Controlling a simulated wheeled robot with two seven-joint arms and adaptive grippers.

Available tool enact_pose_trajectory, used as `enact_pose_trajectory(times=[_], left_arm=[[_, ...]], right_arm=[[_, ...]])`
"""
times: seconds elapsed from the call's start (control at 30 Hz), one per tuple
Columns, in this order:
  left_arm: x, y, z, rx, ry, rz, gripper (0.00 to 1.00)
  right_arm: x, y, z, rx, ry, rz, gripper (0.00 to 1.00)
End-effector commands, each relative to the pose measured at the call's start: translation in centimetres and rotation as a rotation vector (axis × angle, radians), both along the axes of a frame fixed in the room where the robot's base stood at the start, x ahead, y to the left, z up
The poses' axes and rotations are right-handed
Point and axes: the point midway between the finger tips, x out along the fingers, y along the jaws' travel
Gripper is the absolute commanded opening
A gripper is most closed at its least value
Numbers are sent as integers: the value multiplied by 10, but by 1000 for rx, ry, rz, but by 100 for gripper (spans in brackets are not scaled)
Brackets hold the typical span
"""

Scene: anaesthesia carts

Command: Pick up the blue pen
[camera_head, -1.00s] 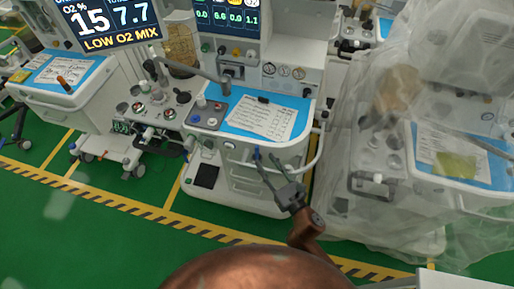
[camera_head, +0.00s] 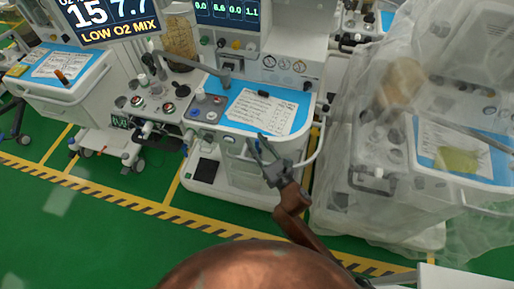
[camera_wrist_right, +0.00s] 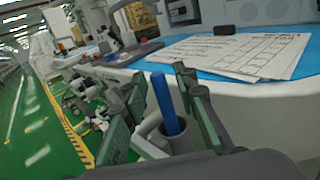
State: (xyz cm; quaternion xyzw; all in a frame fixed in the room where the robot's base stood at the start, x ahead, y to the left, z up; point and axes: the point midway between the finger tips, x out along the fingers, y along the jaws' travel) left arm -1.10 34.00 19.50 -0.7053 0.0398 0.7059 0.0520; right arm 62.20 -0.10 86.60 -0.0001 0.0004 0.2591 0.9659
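The blue pen (camera_wrist_right: 165,104) stands upright, slightly tilted, in a small grey holder (camera_wrist_right: 152,137) at the cart's front edge in the right wrist view. My right gripper (camera_wrist_right: 160,100) is open, with one finger on each side of the pen. I cannot tell whether either finger touches it. In the head view my right gripper (camera_head: 257,142) is at the front edge of the middle anaesthesia cart (camera_head: 240,172), and the pen cannot be made out there. My left gripper is not in view.
A paper sheet (camera_head: 262,111) with a small black object (camera_head: 264,94) lies on the cart's blue top. A plastic-covered cart (camera_head: 385,205) stands close on the right, another cart (camera_head: 62,85) at the left. Green floor (camera_head: 90,235) is open in front.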

Motion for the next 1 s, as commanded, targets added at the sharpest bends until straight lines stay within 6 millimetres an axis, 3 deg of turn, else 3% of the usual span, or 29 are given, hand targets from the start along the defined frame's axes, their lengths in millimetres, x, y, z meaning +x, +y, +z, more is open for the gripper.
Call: enact_pose_trajectory(times=[0.37,0.73,1.0], left_arm=[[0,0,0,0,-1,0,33],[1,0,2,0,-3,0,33],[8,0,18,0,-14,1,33]], right_arm=[[0,0,0,0,0,0,0],[0,0,5,0,-1,0,0],[-2,0,40,-2,-6,1,0]])
